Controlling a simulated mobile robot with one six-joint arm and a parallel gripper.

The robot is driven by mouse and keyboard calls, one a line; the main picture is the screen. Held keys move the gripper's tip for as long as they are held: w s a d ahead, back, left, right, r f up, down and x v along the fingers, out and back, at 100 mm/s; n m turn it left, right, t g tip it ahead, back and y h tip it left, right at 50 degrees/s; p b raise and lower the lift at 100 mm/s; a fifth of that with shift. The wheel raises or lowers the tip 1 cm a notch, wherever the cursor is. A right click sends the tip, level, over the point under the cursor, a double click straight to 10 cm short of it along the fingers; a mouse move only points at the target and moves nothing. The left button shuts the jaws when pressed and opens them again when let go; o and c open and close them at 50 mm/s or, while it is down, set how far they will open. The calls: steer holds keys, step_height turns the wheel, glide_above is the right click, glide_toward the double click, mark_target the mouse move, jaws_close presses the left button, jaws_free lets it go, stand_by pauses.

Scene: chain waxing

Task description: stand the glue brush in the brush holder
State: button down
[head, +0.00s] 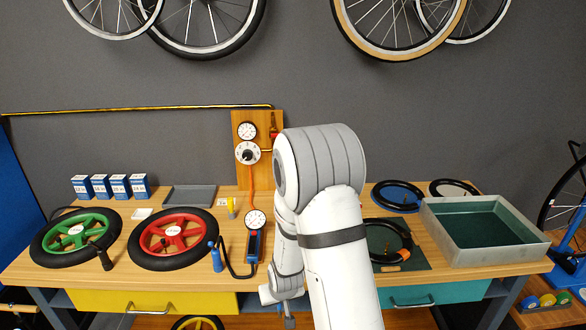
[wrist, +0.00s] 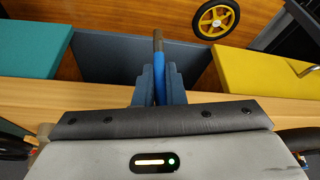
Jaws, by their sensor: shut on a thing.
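My gripper (wrist: 157,85) is shut on a slim blue stick with a dark brownish end, which I take to be the glue brush (wrist: 158,48). The stick points away from the wrist between the two dark fingers. In the head view only a small part of my gripper (head: 289,320) shows, low beside my white arm, at the bench's front edge between the yellow and teal drawers. The brush cannot be made out there. I cannot make out the brush holder for sure; my arm hides part of the bench.
The wooden bench (head: 130,228) carries a green wheel (head: 68,235), a red wheel (head: 150,240), a small yellow item (head: 231,208), a gauge (head: 256,219), a pump with a hose, a grey tray (head: 190,196) and a large metal tray (head: 536,249). Drawers lie below the front edge.

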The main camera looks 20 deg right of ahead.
step_height(320, 180, up, 6)
steer(key=p, duration=0.5)
steer(key=shift+r, duration=0.25)
steer(key=w+d+r, duration=0.2)
steer(key=d+r, duration=0.6)
steer(key=r, duration=0.4)
steer(key=w+d+r+m+t, duration=0.1)
steer(key=w+d+r, duration=0.1)
steer(key=d+r, duration=0.6)
step_height(320, 180, up, 4)
steer(key=shift+w+t+h, duration=0.15)
steer(key=shift+t+h, duration=0.15)
steer(key=shift+h, duration=0.1)
